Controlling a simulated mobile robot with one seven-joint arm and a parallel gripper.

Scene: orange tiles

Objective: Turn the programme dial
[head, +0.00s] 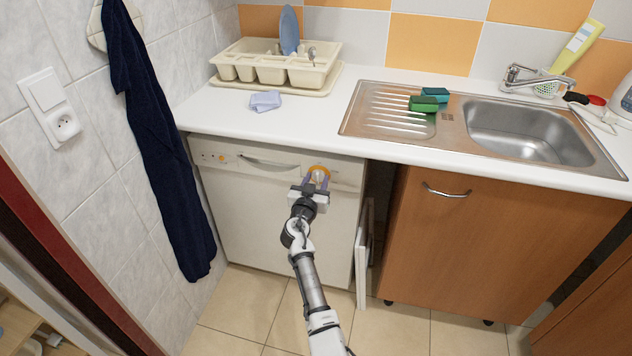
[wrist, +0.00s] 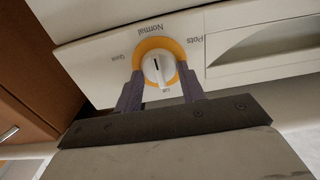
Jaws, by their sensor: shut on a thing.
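The programme dial (wrist: 158,68) is a white knob with an orange ring on the pale dishwasher panel. In the head view the dial (head: 319,174) sits right of the panel's middle, partly hidden by my gripper (head: 309,189). A dark line on the knob lies roughly toward Normal. My gripper's fingers (wrist: 160,88) stand on both sides of the dial and are shut on it.
The dishwasher (head: 270,225) stands under a white worktop (head: 330,110), beside a wooden sink cabinet (head: 480,245). A dark towel (head: 160,150) hangs at left. A white panel (head: 362,255) stands at the dishwasher's right edge. The tiled floor in front is clear.

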